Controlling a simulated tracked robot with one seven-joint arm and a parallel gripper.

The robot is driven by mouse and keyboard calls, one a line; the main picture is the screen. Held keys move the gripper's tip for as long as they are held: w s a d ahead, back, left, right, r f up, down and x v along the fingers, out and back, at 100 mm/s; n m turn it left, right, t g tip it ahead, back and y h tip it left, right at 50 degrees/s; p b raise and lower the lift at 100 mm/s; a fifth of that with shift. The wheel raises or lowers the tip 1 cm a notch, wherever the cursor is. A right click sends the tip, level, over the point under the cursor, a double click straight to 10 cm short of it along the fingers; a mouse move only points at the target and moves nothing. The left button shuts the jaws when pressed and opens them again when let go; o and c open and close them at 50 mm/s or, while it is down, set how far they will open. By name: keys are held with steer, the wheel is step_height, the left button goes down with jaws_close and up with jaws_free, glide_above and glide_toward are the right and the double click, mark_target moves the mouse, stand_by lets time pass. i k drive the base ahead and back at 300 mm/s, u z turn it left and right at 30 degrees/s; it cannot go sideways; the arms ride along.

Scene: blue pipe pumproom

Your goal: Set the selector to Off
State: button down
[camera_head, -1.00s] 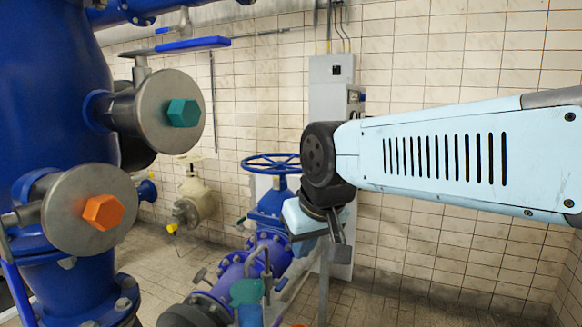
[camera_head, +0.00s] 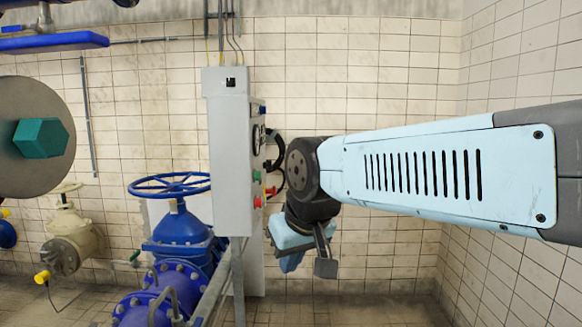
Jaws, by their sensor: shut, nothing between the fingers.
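A grey control cabinet (camera_head: 226,150) stands against the tiled wall, left of my arm. Its narrow right face is seen at a steep angle and carries a dark dial, a green button (camera_head: 256,176) and a red button (camera_head: 258,202). A small red part (camera_head: 271,190) sticks out to the right of them. I cannot tell which part is the selector or how it is set. My gripper (camera_head: 325,266) points down to the right of the cabinet, apart from it in the picture. It is shut and empty.
A blue valve with a handwheel (camera_head: 170,186) and blue flanged pipes stand left of the cabinet. A grey disc with a teal hexagon (camera_head: 42,138) is close at the left edge. A metal post (camera_head: 238,280) stands below the cabinet. Bare floor (camera_head: 370,312) lies at the right.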

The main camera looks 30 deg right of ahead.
mark_target(268, 164)
steer(key=z, duration=1.15)
steer(key=i, duration=1.4)
steer(key=u, duration=2.85)
